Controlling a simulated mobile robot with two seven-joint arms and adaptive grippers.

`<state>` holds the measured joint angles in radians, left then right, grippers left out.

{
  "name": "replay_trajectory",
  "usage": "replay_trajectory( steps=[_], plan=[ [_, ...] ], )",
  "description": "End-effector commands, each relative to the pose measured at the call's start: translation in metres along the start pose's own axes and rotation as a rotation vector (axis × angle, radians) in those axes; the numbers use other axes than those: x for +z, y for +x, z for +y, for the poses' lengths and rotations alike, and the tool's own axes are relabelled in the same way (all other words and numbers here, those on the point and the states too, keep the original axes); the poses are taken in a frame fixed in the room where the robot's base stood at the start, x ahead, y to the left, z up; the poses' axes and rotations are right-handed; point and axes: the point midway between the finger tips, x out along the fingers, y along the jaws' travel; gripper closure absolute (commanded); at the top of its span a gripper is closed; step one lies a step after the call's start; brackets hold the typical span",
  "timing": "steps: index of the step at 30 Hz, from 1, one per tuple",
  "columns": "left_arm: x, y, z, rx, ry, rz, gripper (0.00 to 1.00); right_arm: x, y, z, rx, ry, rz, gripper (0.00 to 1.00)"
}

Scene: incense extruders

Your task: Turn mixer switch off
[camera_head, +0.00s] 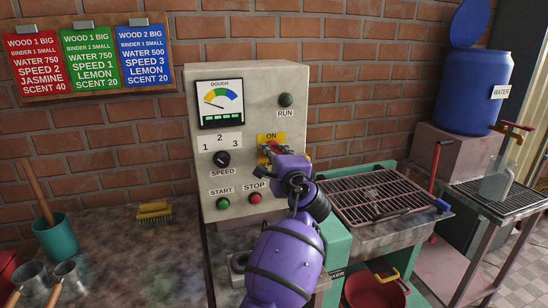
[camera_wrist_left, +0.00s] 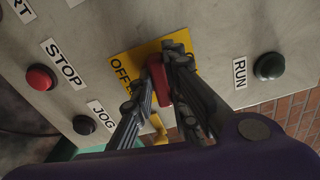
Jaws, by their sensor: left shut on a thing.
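The mixer switch is a red lever (camera_wrist_left: 158,82) on a yellow plate (camera_head: 279,137) on the front of the grey control box. The plate reads ON at the top in the head view and OFF on the left in the wrist view. My left gripper (camera_wrist_left: 163,92) has its dark fingers shut around the red lever. In the head view my purple left gripper (camera_head: 271,153) covers most of the lever and the lower plate. I cannot tell the lever's exact position. My right gripper does not show.
The grey control box (camera_head: 297,78) bears a dough gauge (camera_head: 220,103), a speed knob (camera_head: 222,158), a green START button (camera_head: 222,203), a red STOP button (camera_head: 255,198) and a dark RUN lamp (camera_head: 286,100). A metal grate (camera_head: 375,196) lies right; a yellow brush (camera_head: 154,211) left.

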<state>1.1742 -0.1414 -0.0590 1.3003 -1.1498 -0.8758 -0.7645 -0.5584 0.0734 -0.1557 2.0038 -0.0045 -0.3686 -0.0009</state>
Motion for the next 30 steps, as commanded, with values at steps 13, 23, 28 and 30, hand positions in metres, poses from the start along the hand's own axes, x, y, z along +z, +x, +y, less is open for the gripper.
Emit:
replay_trajectory(
  steps=[13, 23, 28, 30],
  plan=[
    [0.0003, 0.0002, 0.0015, 0.001, -0.151, -0.001, 1.00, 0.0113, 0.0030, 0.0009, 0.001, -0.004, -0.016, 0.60],
    [0.0003, 0.0001, 0.0009, 0.000, -0.160, -0.001, 1.00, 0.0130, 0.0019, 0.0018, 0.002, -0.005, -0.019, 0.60],
    [0.0003, 0.0001, 0.0009, 0.001, -0.160, -0.001, 0.80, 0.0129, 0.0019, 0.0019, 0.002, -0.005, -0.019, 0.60],
    [0.0002, 0.0000, 0.0009, 0.000, -0.159, -0.001, 0.70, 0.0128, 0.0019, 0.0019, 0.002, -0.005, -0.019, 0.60]
  ],
)
